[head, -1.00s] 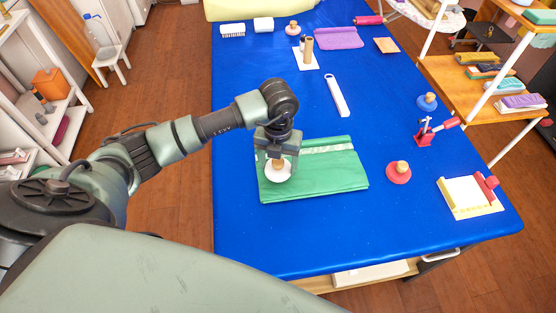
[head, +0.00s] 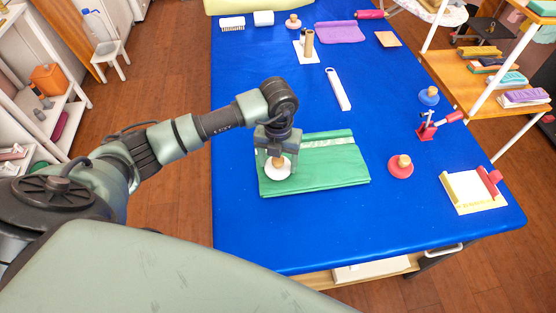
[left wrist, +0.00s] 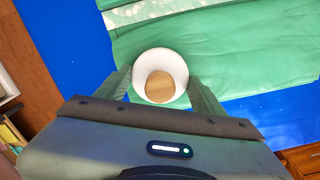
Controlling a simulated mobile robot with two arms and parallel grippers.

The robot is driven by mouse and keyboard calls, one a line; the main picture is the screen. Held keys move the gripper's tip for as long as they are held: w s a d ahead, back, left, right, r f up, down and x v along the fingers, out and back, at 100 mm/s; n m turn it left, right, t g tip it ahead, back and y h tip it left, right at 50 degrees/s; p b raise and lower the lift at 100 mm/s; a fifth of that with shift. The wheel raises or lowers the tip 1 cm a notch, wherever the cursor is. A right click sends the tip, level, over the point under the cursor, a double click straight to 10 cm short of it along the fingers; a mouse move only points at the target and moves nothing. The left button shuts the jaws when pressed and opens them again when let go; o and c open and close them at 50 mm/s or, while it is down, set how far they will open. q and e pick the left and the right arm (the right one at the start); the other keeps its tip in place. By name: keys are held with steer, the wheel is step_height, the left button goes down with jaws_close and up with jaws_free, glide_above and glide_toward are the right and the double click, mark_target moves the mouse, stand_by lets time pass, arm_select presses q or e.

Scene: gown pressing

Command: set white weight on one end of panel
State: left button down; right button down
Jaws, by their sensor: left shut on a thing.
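The green panel (head: 325,174) lies flat on the blue table, with a pale patterned strip along its far side. The white weight (head: 278,172), a round disc with a wooden knob, is at the left end of the panel. My left gripper (head: 277,156) is over it, pointing down, shut on the knob. In the left wrist view the white weight (left wrist: 160,62) sits between the two fingers, with green fabric around it. I cannot tell for sure whether its base touches the fabric. My right gripper is not in view.
On the blue table (head: 300,235), a red weight (head: 401,167) stands right of the panel, with a red clamp (head: 427,128), a blue weight (head: 429,96) and a yellow-white block (head: 465,190) beyond. A white strip (head: 337,89) lies behind. The front of the table is clear.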

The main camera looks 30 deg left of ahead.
arm_select(q)
steer(key=shift+f, duration=0.25)
steer(key=shift+c, duration=0.8)
jaws_free()
step_height(320, 180, up, 8)
steer(key=shift+f+b, duration=0.1)
steer(key=shift+b, duration=0.8)
steer(key=shift+s, duration=0.1)
